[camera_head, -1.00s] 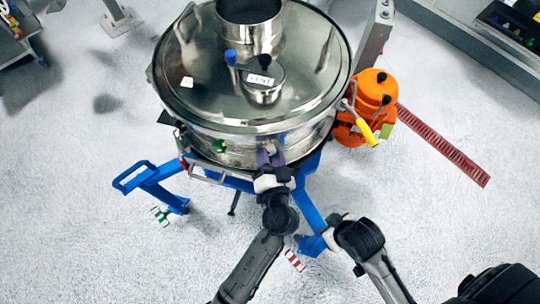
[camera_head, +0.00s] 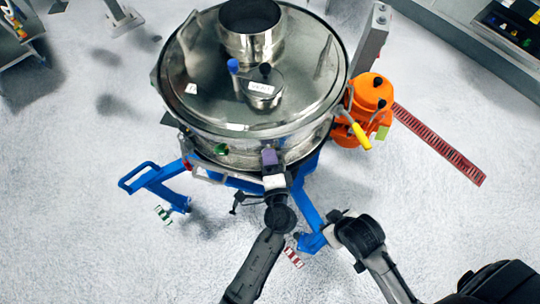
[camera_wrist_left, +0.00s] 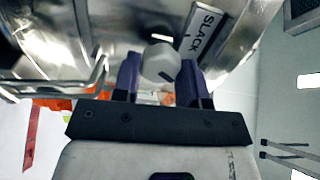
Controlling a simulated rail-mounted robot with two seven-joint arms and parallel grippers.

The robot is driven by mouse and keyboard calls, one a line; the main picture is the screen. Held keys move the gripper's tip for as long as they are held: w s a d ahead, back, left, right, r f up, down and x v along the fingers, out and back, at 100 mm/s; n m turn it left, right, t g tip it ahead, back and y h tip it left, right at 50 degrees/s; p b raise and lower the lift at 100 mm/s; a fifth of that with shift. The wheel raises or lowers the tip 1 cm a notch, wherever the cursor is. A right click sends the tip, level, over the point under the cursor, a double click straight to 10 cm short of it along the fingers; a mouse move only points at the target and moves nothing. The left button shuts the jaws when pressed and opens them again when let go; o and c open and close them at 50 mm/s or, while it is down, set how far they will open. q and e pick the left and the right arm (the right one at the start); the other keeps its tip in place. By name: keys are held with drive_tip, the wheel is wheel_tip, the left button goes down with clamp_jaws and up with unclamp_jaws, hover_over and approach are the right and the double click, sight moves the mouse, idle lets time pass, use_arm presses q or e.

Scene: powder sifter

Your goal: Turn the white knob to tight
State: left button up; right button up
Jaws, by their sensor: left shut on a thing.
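The white knob (camera_wrist_left: 160,62) is a small faceted knob on the side of the steel sifter (camera_head: 215,140). In the left wrist view it sits between the two purple fingers of my left gripper (camera_wrist_left: 158,78), which is shut on it. In the head view my left gripper (camera_head: 269,156) is at the sifter's lower front side, and its fingers and wrist hide the knob there. A label reading SLACK (camera_wrist_left: 202,32) is beside the knob in the wrist view. No fingers of my right gripper show.
Blue frame legs (camera_head: 150,178) spread below the sifter. An orange motor (camera_head: 372,95) with a yellow handle (camera_head: 361,135) stands at its right. A metal bracket (camera_wrist_left: 80,75) is close to the left of my fingers. The floor around is mostly open.

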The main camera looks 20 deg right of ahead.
use_arm(q)
drive_tip(key=shift+m+p, duration=0.4)
drive_tip(key=shift+m, duration=0.8)
drive_tip(key=o, duration=0.9)
drive_tip(key=b+v, duration=0.1)
drive_tip(key=v, duration=1.2)
drive_tip(key=shift+s+a, duration=0.1)
drive_tip(key=shift+s, duration=0.3)
